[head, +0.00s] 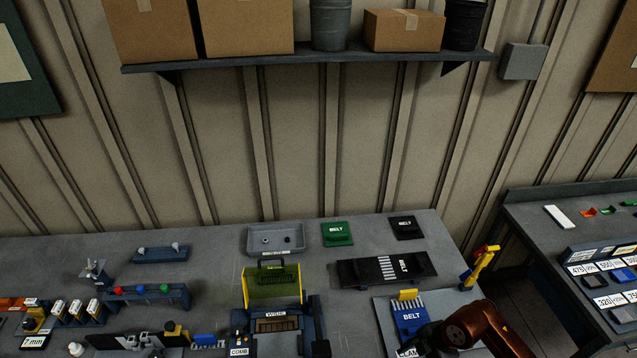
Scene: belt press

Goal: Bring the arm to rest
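My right arm (478,325) comes in at the bottom right, copper coloured. The dark end of it, my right gripper (432,337), is over the lower right part of the blue BELT piece (409,314) on a grey plate (460,301). The fingertips are too dark and small to tell open from shut, or whether they touch anything. My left gripper is not in view.
A press with a raised green lid (272,283) stands at front centre. A black BELT bar (385,269), a green BELT pad (338,233), a black pad (404,228) and a grey tray (275,239) lie behind. A yellow-red tool (481,266) stands at the table's right edge.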

